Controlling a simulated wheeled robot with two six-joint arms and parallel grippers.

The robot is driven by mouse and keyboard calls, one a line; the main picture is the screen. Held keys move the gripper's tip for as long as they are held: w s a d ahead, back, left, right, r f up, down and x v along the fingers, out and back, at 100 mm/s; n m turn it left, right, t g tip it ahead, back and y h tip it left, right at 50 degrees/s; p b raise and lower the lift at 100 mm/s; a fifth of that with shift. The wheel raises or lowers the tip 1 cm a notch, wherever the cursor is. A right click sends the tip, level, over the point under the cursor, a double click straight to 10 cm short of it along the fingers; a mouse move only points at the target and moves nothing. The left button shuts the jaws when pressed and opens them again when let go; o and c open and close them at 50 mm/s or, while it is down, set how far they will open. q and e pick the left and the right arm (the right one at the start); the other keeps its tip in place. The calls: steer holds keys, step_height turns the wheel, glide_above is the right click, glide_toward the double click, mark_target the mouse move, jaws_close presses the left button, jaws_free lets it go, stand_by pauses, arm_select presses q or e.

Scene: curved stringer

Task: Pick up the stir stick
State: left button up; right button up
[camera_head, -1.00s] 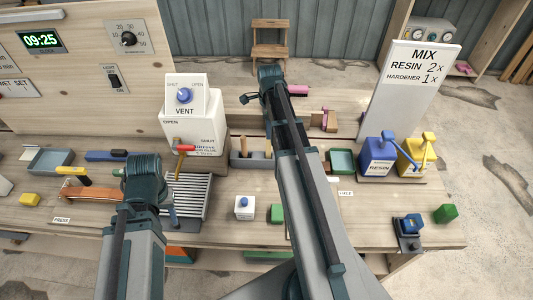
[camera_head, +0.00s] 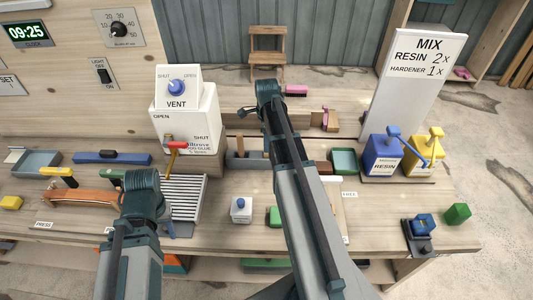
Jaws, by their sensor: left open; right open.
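A grey holder (camera_head: 240,163) stands at mid-bench. One upright wooden stick (camera_head: 240,145) shows in it, and it may be the stir stick; I cannot tell for sure. My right arm covers the holder's right part. My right gripper (camera_head: 267,90) is at the far end of that arm, beyond the holder in the picture, open, its fingers mostly hidden. My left gripper (camera_head: 145,184) is low at the left, in front of the slatted rack, open, with its fingers hidden by the wrist. I see nothing held in either.
A white vent box (camera_head: 185,127) with a red-handled lever (camera_head: 176,146) stands left of the holder. A green tray (camera_head: 344,160), a blue resin bottle (camera_head: 381,155) and a yellow bottle (camera_head: 424,155) stand to the right. A small white box (camera_head: 241,210) sits at the front.

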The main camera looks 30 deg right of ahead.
step_height(320, 180, down, 4)
steer(key=b, duration=0.3)
steer(key=shift+f, duration=0.1)
jaws_close()
